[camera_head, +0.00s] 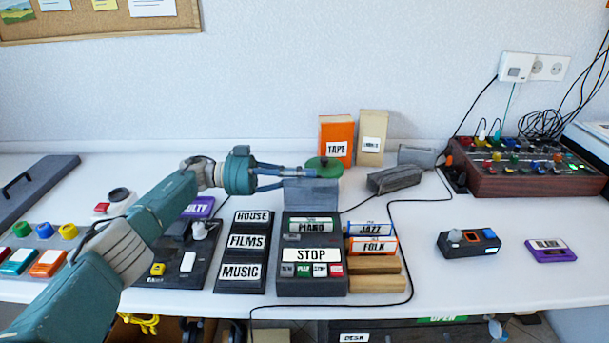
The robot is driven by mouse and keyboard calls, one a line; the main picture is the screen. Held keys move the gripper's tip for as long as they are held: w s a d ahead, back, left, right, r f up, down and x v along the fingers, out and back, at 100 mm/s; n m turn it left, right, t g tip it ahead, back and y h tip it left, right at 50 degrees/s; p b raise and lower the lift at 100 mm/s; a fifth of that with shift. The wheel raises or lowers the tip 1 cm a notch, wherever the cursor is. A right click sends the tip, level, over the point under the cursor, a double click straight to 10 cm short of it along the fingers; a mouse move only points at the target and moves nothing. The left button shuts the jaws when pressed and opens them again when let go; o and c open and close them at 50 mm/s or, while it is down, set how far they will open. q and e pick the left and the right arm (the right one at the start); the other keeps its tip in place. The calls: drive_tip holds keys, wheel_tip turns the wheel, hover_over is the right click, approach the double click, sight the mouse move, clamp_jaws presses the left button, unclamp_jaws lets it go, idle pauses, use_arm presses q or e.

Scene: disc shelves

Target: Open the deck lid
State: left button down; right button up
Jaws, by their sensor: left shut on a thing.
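The deck (312,286) is a dark grey box on the white table, with a large STOP label and a row of small buttons. Its grey lid (312,195) stands raised at the back edge of the deck. A tape marked PIANO (312,225) shows in the bay below it. My left gripper (300,174) reaches in from the left and is shut on the upper edge of the lid. The fingertips partly overlap a green round object (325,167) behind, so the exact contact is hard to see. My right gripper is not in view.
A rack marked HOUSE, FILMS and MUSIC (243,243) stands left of the deck. Tapes marked JAZZ (368,229) and FOLK (372,246) lie right. Orange and beige boxes stand behind. A black cable runs around the right side. Free table lies farther right.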

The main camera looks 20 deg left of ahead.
use_arm(q)
drive_tip(key=shift+w+a+f, duration=0.1)
drive_tip(key=shift+f, duration=0.2)
drive_tip(key=c, duration=1.9)
unclamp_jaws()
drive_tip(key=shift+f, duration=0.1)
drive_tip(key=shift+a, duration=0.1)
drive_tip(key=v, duration=0.7)
drive_tip(key=shift+a, duration=0.15)
